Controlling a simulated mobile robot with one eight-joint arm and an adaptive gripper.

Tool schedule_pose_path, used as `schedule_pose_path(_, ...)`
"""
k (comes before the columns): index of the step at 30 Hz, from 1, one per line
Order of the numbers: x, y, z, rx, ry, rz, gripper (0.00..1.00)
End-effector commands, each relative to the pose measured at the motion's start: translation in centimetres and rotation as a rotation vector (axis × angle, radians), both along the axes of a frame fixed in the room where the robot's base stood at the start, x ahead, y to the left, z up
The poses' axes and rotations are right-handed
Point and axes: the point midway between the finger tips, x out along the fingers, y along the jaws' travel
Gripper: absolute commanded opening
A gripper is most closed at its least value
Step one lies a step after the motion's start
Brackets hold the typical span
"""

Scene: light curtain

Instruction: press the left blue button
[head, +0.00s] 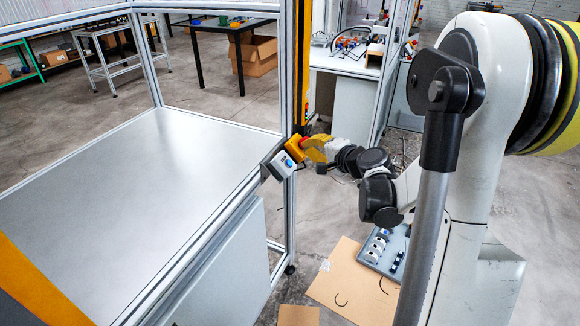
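A blue button (288,162) sits on a small grey box (277,167) at the near right corner of the metal table. It is the only blue button I can make out in the head view. My gripper (312,149) reaches in from the right with its yellowish end beside the corner post. Its tip is just right of and slightly above the blue button, apart from it in the picture. The gripper is small here, and I cannot tell whether its fingers are open or shut.
A yellow box (295,148) with a red button (304,142) is close beside my gripper's tip. The metal table top (140,180) is bare. An aluminium post (291,90) rises at its corner. A grey tray with parts (386,250) lies on cardboard (345,285) below the arm.

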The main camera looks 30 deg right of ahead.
Motion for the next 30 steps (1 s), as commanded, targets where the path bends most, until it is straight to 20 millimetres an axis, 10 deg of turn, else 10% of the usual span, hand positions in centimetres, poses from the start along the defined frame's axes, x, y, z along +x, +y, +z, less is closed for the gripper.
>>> schedule_pose_path(12, 2.8, 2.2, -3.8, 0.001, 0.0, 0.002, 0.0)
schedule_pose_path(30, 3.1, 2.5, -4.0, 0.0, 0.0, 0.0, 0.0)
